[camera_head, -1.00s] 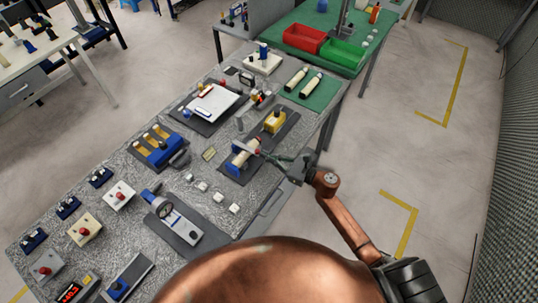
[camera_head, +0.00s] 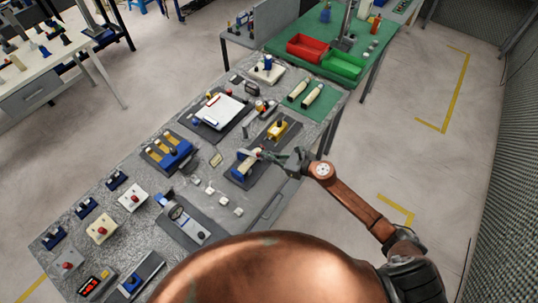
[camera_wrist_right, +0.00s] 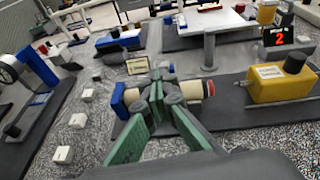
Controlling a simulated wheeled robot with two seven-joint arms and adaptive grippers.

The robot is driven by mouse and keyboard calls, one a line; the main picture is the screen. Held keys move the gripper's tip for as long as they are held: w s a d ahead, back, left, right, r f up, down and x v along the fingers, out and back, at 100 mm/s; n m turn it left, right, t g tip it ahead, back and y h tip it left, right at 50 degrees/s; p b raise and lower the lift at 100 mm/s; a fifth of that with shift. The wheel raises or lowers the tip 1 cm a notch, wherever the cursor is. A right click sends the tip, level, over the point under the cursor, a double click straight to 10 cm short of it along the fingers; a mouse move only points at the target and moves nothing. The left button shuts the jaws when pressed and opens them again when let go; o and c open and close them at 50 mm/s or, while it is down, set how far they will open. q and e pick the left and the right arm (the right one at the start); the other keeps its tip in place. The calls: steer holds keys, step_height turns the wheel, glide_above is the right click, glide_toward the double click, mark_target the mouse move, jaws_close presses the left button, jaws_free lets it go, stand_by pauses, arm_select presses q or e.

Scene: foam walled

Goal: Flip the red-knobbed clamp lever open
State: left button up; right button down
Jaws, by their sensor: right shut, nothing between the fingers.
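The clamp, with a blue part, a cream cylinder and a red knob, sits on a dark mat at the bench's right side (camera_head: 243,166). In the right wrist view its blue part (camera_wrist_right: 119,100) is left of the fingers, and the red-ended knob (camera_wrist_right: 209,87) is just right of them. My right gripper (camera_head: 271,156) is shut and empty at the clamp. Its green fingers (camera_wrist_right: 157,92) overlap the middle of the cream cylinder, hiding part of it; I cannot tell whether they touch. My left gripper is not in view.
A yellow block (camera_head: 279,130) stands on the mat just behind the clamp. Small white cubes (camera_head: 223,201) and a gauge fixture (camera_head: 183,220) lie to the left. A grey post (camera_wrist_right: 209,50) rises behind the clamp. Floor right of the bench is clear.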

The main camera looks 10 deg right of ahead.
steer(key=w+a+r+p, duration=0.1)
steer(key=w+a+r, duration=0.7)
steer(key=w, duration=0.1)
steer(key=shift+a, duration=0.15)
stand_by(0.5)
steer(key=shift+r, duration=0.1)
stand_by(1.0)
steer(key=s+d+r+p, duration=0.1)
steer(key=s+d+r, duration=0.5)
steer(key=r, duration=0.3)
steer(key=shift+d, duration=0.7)
